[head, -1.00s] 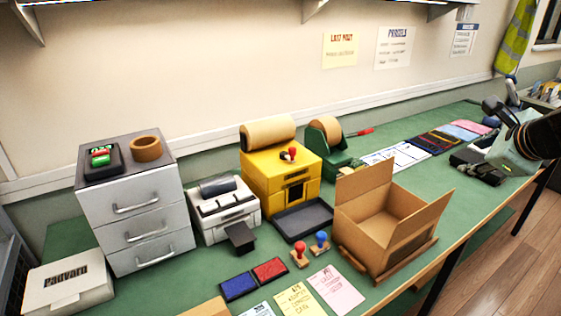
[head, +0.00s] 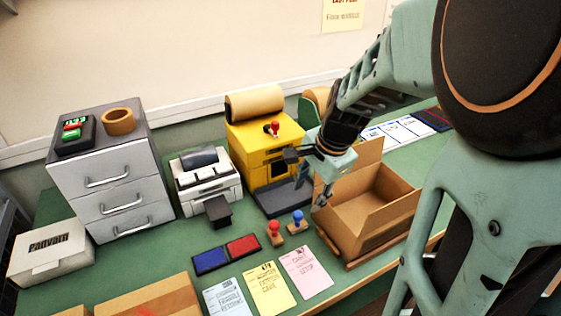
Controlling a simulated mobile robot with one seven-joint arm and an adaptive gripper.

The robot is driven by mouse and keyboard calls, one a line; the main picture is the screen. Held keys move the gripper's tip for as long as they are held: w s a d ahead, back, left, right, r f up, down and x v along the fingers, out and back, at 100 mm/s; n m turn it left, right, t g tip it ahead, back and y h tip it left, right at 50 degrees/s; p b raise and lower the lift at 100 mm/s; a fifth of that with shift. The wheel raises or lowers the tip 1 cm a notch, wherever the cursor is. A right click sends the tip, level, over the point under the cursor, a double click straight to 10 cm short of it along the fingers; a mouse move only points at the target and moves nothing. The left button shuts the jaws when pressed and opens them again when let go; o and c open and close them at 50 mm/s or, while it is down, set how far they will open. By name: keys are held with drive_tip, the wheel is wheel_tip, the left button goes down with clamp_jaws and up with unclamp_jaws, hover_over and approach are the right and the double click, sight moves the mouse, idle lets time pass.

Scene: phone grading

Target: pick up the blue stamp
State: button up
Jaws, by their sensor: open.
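The blue stamp (head: 297,222) stands upright on the green bench, with a round blue knob on a wooden base. A red stamp (head: 275,233) stands just to its left. My gripper (head: 307,177) is open and empty. It hangs above and behind the blue stamp, near the dark tray and the left side of the open carton. It is apart from the stamp.
The open cardboard box (head: 372,205) stands close to the right of the stamps. The dark tray (head: 280,199) and yellow machine (head: 262,145) are behind them. Ink pads (head: 243,246) and paper cards (head: 305,270) lie in front. A grey drawer unit (head: 115,180) stands left.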

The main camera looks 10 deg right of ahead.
sight(299, 214)
drive_tip(key=x, duration=1.1)
drive_tip(key=shift+s+a+f+b, duration=0.1)
drive_tip(key=shift+s+a+b, duration=0.15)
drive_tip(key=shift+b, duration=0.15)
clamp_jaws()
